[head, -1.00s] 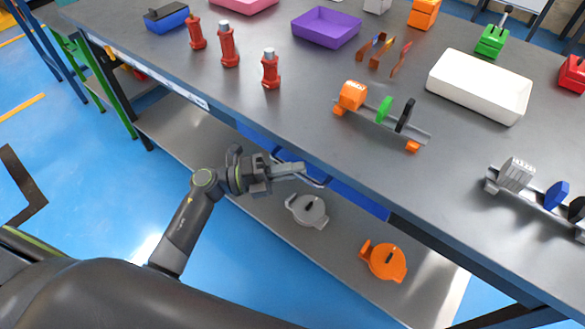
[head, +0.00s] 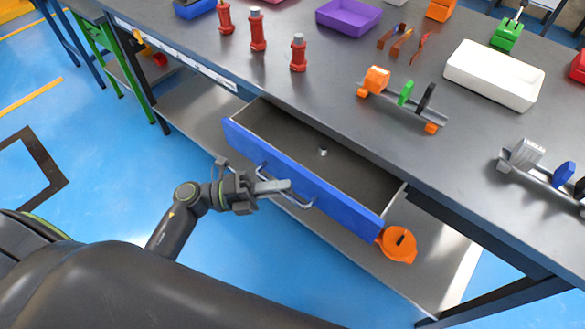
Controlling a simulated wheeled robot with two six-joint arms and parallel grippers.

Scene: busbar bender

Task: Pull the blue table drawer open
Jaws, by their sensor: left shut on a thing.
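The blue table drawer (head: 345,202) stands pulled out from under the grey workbench top, and its grey inside shows. A small pale thing (head: 323,152) lies in it. A metal bar handle (head: 300,203) runs along the middle of the blue front. My left gripper (head: 284,187) is at the handle's left part and is shut on it; the fingers hide some of the bar. My right gripper is not in view.
The bench top (head: 330,100) carries red bottle-like parts (head: 258,32), a purple tray (head: 348,17), a white tray (head: 493,75) and a rail with orange, green and black parts (head: 405,98). An orange part (head: 398,244) lies on the lower shelf near the drawer's right end. Blue floor is clear in front.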

